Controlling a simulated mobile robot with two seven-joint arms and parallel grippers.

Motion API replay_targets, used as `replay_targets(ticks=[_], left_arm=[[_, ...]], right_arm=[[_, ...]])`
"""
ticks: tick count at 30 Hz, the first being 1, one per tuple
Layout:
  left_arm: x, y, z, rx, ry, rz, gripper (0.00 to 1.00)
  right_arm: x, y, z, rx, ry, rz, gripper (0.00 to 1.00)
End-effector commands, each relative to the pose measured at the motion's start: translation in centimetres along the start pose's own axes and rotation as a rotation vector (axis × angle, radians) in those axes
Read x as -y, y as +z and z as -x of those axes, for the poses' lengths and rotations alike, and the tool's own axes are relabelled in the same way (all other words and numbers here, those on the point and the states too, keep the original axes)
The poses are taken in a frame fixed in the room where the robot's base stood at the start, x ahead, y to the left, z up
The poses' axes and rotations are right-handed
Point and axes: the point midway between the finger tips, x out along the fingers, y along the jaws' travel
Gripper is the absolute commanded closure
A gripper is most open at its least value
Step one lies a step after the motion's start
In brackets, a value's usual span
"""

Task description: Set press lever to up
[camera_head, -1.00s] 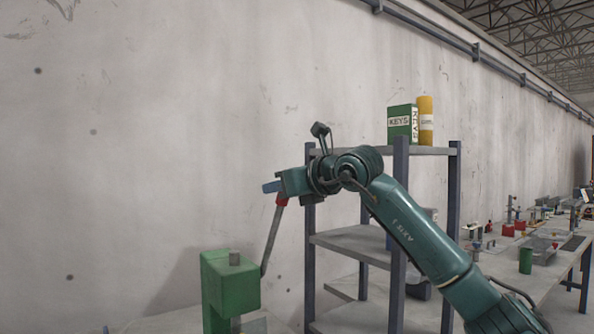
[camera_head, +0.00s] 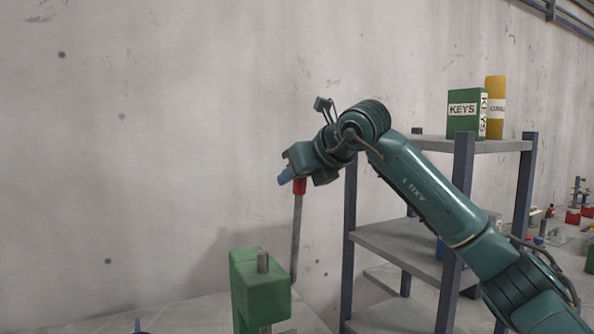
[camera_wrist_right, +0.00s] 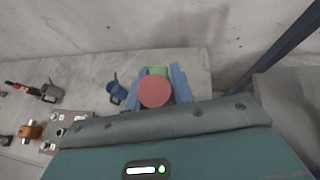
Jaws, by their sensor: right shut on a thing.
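The green press (camera_head: 260,290) stands at the lower middle of the head view, its grey pin showing on top. The press lever (camera_head: 297,230) is a grey rod rising from the press's right side, nearly upright, with a red grip (camera_head: 299,187) at its top. My right gripper (camera_head: 292,180) is at the lever's top, shut on the red grip. In the right wrist view, the round red end (camera_wrist_right: 155,92) sits between the two blue fingers, with a bit of green press (camera_wrist_right: 155,71) behind it. My left gripper is in neither view.
A grey shelf rack (camera_head: 400,246) stands right of the press, with a green KEYS box (camera_head: 465,112) and a yellow cylinder (camera_head: 495,105) on top. A concrete wall is behind. The wrist view shows a blue cup (camera_wrist_right: 117,91) and other items at left.

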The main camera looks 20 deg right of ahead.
Motion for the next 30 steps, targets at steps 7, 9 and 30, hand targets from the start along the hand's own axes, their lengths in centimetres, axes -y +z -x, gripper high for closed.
replay_targets(ticks=[7,9,30], left_arm=[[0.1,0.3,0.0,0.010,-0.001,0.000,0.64],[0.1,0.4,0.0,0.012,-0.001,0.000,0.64],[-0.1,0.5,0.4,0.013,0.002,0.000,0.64]], right_arm=[[0.0,0.1,0.1,-0.007,-0.001,-0.004,1.00],[0.0,0.1,0.1,-0.007,-0.001,-0.004,1.00],[-0.1,0.0,0.1,-0.009,0.001,-0.002,0.55]])
